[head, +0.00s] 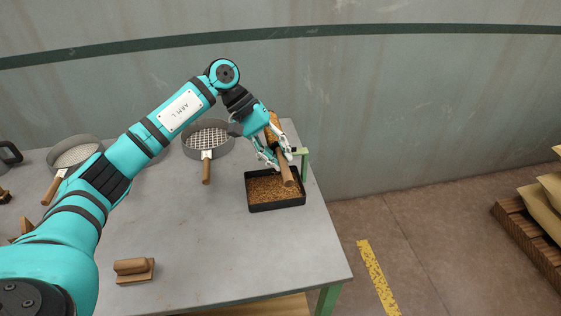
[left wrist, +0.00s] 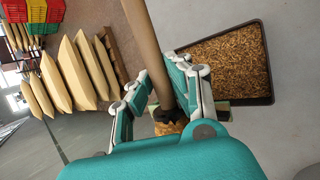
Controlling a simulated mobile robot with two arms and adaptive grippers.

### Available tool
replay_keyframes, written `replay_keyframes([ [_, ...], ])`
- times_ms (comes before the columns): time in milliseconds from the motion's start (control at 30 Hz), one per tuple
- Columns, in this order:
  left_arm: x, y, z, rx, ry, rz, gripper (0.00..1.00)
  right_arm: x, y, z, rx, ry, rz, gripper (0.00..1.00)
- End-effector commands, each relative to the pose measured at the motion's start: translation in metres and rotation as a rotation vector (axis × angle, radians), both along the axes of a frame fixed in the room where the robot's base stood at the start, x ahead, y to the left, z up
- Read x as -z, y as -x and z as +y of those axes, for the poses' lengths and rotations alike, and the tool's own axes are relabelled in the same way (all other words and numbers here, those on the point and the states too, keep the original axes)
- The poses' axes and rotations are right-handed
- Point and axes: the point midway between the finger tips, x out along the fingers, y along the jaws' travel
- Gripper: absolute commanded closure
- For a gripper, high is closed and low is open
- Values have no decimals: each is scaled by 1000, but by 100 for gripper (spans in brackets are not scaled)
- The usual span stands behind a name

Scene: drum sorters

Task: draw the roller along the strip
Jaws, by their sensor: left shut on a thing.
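My left gripper (head: 277,160) is shut on a brown wooden rod-like tool (head: 287,175); whether this is the roller I cannot tell. No strip is clearly recognisable on the table. My right gripper is not in view.
Round sieves (head: 208,139) (head: 75,153) with wooden handles lie at the back of the grey table (head: 220,240). A wooden block with a grip (head: 134,268) lies at the front. A green bracket (head: 303,158) stands by the tray at the right edge. Sacks (head: 545,205) are off to the right.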

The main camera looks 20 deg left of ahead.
Motion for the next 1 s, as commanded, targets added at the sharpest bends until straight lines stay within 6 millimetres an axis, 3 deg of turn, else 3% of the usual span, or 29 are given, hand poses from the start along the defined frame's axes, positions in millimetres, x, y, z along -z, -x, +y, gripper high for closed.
replay_keyframes([
  [1000, 2, 44, -30, 2, 0, -3, 100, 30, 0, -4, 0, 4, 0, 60],
])
